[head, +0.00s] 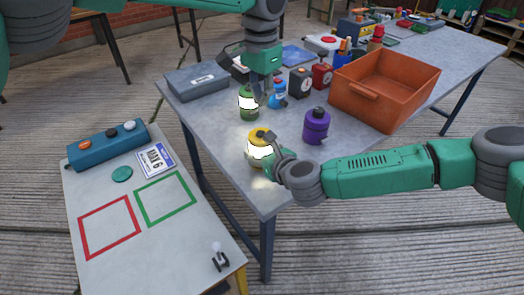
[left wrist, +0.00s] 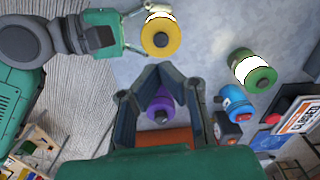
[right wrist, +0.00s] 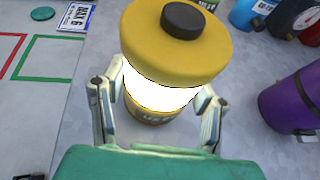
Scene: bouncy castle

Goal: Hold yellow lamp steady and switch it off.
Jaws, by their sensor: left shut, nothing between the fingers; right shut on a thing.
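The yellow lamp (head: 259,147) stands upright and glowing near the front left edge of the grey table. It has a dark button on its yellow cap, clear in the right wrist view (right wrist: 175,45). My right gripper (head: 272,150) is shut around the lamp's lit body, one finger on each side, seen in the right wrist view (right wrist: 160,100). My left gripper (head: 263,92) is shut and empty, pointing down above the table behind the yellow lamp. In the left wrist view its fingertips (left wrist: 165,72) meet, with the yellow lamp (left wrist: 160,38) just beyond them.
A lit green lamp (head: 248,103) stands close to my left gripper. A purple lamp (head: 316,126) stands to the right, with a blue lamp (head: 277,94) behind. An orange crate (head: 385,88) fills the table's right part. A low table (head: 150,245) with red and green squares is at left.

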